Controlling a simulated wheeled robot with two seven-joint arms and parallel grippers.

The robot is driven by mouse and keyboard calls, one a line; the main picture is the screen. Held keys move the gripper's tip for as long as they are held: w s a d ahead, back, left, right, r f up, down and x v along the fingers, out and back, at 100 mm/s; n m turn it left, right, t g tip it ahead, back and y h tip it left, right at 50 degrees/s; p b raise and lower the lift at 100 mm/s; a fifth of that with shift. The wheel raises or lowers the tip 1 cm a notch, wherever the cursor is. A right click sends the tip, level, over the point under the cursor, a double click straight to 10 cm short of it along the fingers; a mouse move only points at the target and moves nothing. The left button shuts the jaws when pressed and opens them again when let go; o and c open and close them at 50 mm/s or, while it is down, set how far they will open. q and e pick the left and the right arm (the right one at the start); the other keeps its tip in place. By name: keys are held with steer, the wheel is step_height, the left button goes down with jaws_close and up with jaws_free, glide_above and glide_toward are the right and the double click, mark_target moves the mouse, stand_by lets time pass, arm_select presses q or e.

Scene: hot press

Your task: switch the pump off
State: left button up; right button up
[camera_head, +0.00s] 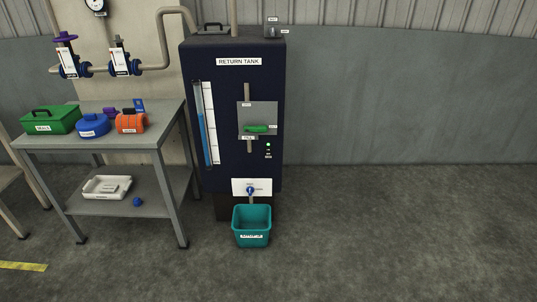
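The dark blue return tank cabinet (225,100) stands against the wall. A grey plate (257,110) on its front carries a green handle (257,129), which lies horizontal across a vertical slot or bar. Small labels beside it are too small to read. A small indicator (268,145) below right of the handle shows a green light. A small box (271,30) with labels sits at the cabinet's top right; its details are unclear. I cannot tell which part is the pump switch. Neither of my grippers is in view.
A teal bin (252,237) stands on the floor under a blue-handled tap (251,190). A grey table (85,142) at left holds a green box (51,120), a blue case (93,125) and an orange case (130,122). Floor at right is clear.

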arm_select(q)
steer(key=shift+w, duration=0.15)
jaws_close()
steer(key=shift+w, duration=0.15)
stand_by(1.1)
